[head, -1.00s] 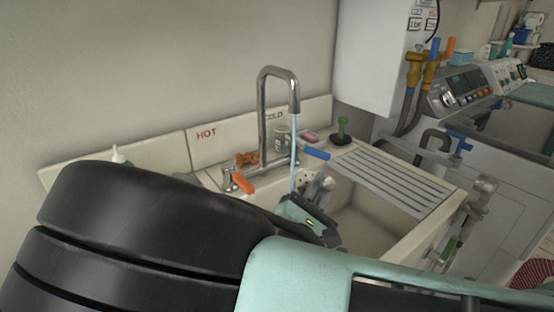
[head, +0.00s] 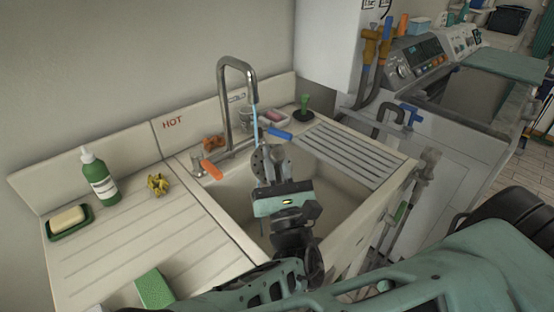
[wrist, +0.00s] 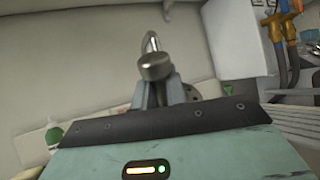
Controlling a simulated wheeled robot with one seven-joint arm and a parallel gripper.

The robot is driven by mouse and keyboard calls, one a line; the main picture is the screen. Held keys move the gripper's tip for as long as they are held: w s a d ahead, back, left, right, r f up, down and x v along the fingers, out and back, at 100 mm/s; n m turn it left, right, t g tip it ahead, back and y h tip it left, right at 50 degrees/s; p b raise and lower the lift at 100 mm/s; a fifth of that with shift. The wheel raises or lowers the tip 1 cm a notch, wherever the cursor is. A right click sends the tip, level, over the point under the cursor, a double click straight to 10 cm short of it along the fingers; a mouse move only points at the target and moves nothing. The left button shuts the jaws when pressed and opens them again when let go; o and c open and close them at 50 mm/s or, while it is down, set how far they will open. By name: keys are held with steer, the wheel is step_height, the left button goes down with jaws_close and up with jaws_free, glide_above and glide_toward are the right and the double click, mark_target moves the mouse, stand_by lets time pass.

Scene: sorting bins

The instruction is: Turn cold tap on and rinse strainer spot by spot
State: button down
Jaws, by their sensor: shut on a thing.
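The tap (head: 222,105) arches over the white sink (head: 235,200), and a thin blue stream of water (head: 256,125) falls from its spout. The blue cold lever (head: 281,134) is at its right and the orange hot lever (head: 212,170) at its left. The strainer (head: 259,165), a grey metal disc with small holes, stands tilted over the sink. The stream comes down at its upper edge. My gripper (head: 276,167) is shut on the strainer; the exact grip is partly hidden.
A ribbed drainer (head: 345,155) lies right of the basin. A green bottle (head: 99,177), a soap dish (head: 69,222), a yellow crumpled thing (head: 157,184) and a green sponge (head: 154,289) are on the left board. A green-handled plug (head: 304,108) stands behind. A machine (head: 400,160) is at right.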

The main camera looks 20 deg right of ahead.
mark_target(271, 159)
steer(key=w+f+b, duration=0.1)
steer(key=w+f, duration=0.1)
steer(key=w, duration=0.9)
steer(key=shift+w+d+f+b, duration=0.2)
steer(key=shift+w+b, duration=0.1)
steer(key=shift+w, duration=0.1)
steer(key=shift+s, duration=0.1)
steer(key=shift+s+b, duration=0.55)
steer(key=shift+s, duration=3.85)
